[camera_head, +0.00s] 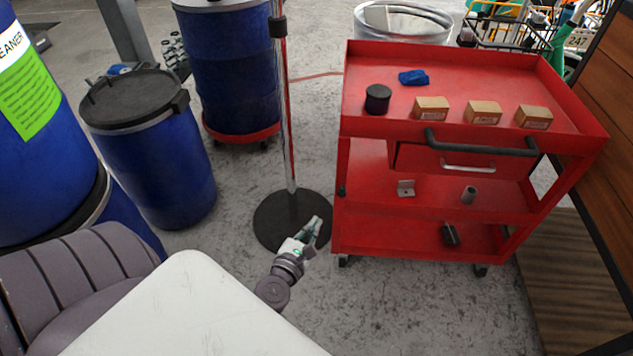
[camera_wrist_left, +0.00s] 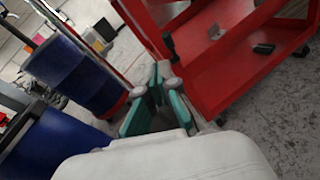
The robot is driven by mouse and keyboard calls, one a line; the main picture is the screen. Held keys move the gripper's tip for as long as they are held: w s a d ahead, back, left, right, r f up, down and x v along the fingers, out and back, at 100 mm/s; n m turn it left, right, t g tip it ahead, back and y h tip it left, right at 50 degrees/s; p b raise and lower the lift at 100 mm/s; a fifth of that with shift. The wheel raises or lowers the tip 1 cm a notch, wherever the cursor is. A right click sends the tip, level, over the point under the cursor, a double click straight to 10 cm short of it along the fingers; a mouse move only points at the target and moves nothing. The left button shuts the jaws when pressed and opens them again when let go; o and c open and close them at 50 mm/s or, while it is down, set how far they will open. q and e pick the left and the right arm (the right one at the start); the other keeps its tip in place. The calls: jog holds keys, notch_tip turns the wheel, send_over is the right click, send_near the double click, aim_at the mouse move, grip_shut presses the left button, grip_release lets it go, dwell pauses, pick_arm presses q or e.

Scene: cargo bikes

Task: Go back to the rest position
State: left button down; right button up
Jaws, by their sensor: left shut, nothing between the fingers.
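The gripper is shut and empty. In the left wrist view its teal fingers (camera_wrist_left: 156,88) point toward the floor between a blue barrel and the cart. My right gripper is not in either view.
Blue barrels (camera_head: 150,150) stand at the left, one on a red dolly (camera_head: 240,135). The pole stand's base (camera_head: 280,222) is close to my left gripper. The cart holds several small boxes (camera_head: 431,108), a black cylinder (camera_head: 377,99) and a blue cloth (camera_head: 413,77). Wooden panelling (camera_head: 590,130) bounds the right.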

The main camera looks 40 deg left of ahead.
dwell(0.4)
pick_arm(q)
jog(key=s+d+f+m+g+h, duration=0.2)
jog(key=s+d+f+m+g, duration=0.15)
jog(key=f+m, duration=0.45)
jog(key=s+d+f+m+g+h, duration=0.25)
jog(key=d+f+m, duration=0.25)
jog(key=f+m, duration=0.25)
jog(key=s+d+f+m+g+h, duration=0.2)
jog(key=s+d+f+m, duration=0.2)
jog(key=f+m, duration=0.45)
jog(key=s+a+f+m+g+y, duration=0.1)
jog(key=s+a+f+m+g, duration=0.15)
jog(key=s+f+m, duration=0.4)
jog(key=s+a+f+m+g+y, duration=0.1)
jog(key=s+f+m+g+y, duration=0.2)
jog(key=s+m, duration=0.55)
jog(key=s+a+r+n+g+h+p, duration=0.1)
jog(key=s+r+p, duration=0.4)
jog(key=s+p, duration=0.5)
jog(key=a+p, duration=0.1)
jog(key=p, duration=0.2)
jog(key=shift+s+r+p, duration=0.3)
jog(key=shift+s+r, duration=0.05)
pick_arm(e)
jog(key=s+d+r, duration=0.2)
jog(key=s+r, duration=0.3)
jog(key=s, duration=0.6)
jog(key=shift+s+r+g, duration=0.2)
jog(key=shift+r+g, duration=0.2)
